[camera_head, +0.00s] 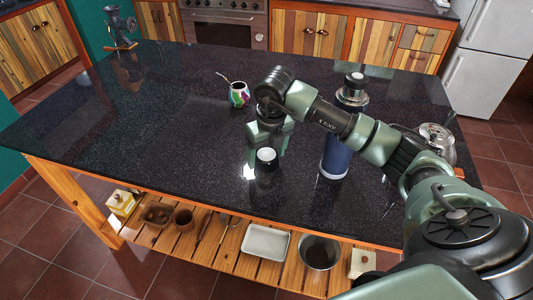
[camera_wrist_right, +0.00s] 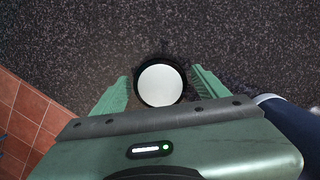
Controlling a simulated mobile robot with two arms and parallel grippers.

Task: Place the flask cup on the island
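The flask cup (camera_head: 267,157), small with a white round face and a dark rim, is at the front middle of the dark island top (camera_head: 180,140). My right gripper (camera_head: 266,150) reaches down over it from behind. In the right wrist view the cup (camera_wrist_right: 160,85) lies between the two green fingers of the gripper (camera_wrist_right: 163,80), which are spread with a narrow gap on each side of it. The cup looks to be on or very near the surface; I cannot tell for sure. My left gripper is not in view.
A blue flask (camera_head: 335,158) stands just right of the cup, partly behind my right arm. A metal kettle (camera_head: 438,138) is at the right edge. A colourful mate cup (camera_head: 239,95) and a grinder (camera_head: 121,27) stand farther back. The island's left side is clear.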

